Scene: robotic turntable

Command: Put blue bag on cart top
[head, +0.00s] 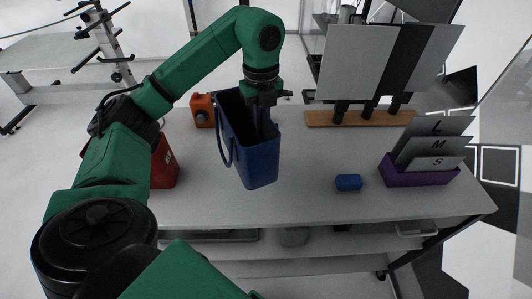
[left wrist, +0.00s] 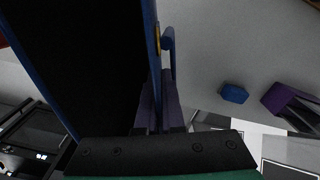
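The blue bag (head: 252,155) is an open-topped blue box shape with a dark inside and a handle loop on its left side. It hangs tilted over the white top (head: 310,200) of the wheeled cart; I cannot tell whether its bottom touches. My left gripper (head: 266,128) points down at the bag's upper right rim, its fingers partly inside the opening. In the left wrist view the fingers (left wrist: 159,105) close around the bag's rim, with the dark inside of the bag (left wrist: 80,60) to their left. My right gripper is not in view.
A red box (head: 163,165) and an orange item (head: 202,110) stand left on the top. A small blue block (head: 349,183), a purple holder (head: 420,176) with L, M, S cards and a wooden rack (head: 360,118) with panels stand right. The front middle is clear.

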